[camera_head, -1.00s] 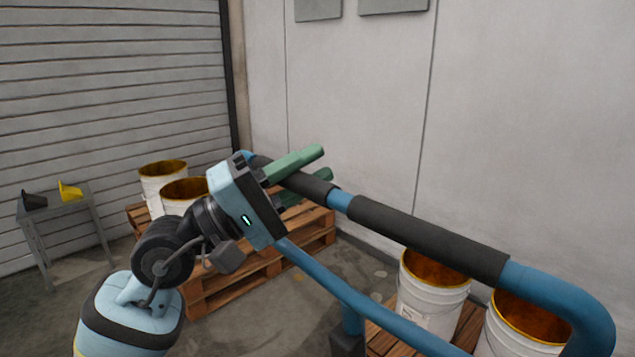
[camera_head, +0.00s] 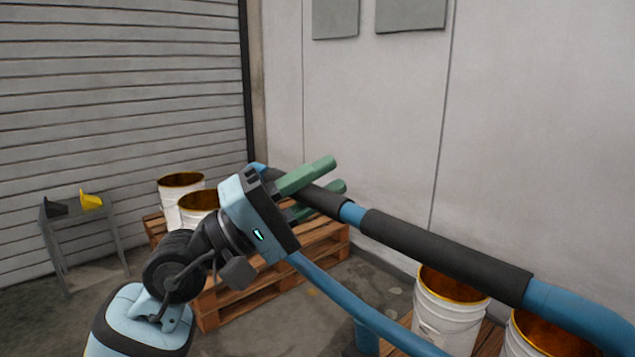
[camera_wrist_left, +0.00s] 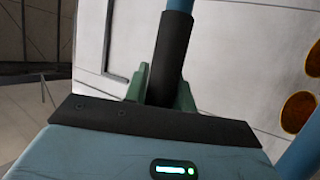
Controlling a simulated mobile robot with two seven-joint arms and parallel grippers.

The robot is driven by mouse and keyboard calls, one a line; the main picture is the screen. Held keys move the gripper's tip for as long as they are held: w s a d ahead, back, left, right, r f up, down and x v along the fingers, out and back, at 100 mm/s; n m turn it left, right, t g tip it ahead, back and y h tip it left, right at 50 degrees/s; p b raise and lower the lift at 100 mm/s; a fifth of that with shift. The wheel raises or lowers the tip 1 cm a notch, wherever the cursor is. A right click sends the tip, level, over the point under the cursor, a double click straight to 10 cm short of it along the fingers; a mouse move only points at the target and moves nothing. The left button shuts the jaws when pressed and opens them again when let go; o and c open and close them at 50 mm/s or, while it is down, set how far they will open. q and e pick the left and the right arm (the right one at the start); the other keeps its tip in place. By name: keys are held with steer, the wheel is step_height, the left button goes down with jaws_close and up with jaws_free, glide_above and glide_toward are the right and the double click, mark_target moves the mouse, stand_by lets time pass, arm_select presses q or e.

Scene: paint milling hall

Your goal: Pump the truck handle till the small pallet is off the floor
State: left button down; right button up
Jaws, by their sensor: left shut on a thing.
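The truck handle (camera_head: 440,250) is a blue tube loop with black grip sleeves, running across the right half of the head view. My left gripper (camera_head: 318,190) is shut on the handle's left black sleeve, with its green fingers on either side. The left wrist view shows the same sleeve (camera_wrist_left: 170,62) between the green fingers (camera_wrist_left: 158,85). A small wooden pallet (camera_head: 487,340) shows at the lower right under white buckets (camera_head: 448,312). Its underside and the truck's forks are out of view, so its height off the floor cannot be told. My right gripper is not in view.
A second wooden pallet stack (camera_head: 270,275) with white buckets (camera_head: 182,195) stands behind my left arm. A grey side table (camera_head: 85,235) with a yellow scoop-like item (camera_head: 91,201) and a black one (camera_head: 57,208) stands at the left. A wall (camera_head: 530,120) closes the back.

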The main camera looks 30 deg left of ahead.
arm_select(q)
steer(key=shift+w+d+f, duration=0.15)
steer(key=shift+w+f, duration=0.05)
steer(key=shift+f, duration=0.35)
steer(key=shift+w+d+f, duration=0.15)
steer(key=shift+f, duration=0.4)
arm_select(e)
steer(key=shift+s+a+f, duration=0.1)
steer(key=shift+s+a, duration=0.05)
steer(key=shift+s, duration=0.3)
arm_select(q)
steer(key=c, duration=1.5)
jaws_free()
steer(key=o, duration=0.3)
steer(key=shift+w, duration=0.3)
steer(key=shift+o, duration=0.2)
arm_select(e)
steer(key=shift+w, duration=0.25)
arm_select(q)
steer(key=shift+s+a+r, duration=0.15)
steer(key=shift+r, duration=0.05)
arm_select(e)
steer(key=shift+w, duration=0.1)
arm_select(q)
steer(key=b+v, duration=0.3)
steer(key=v, duration=0.5)
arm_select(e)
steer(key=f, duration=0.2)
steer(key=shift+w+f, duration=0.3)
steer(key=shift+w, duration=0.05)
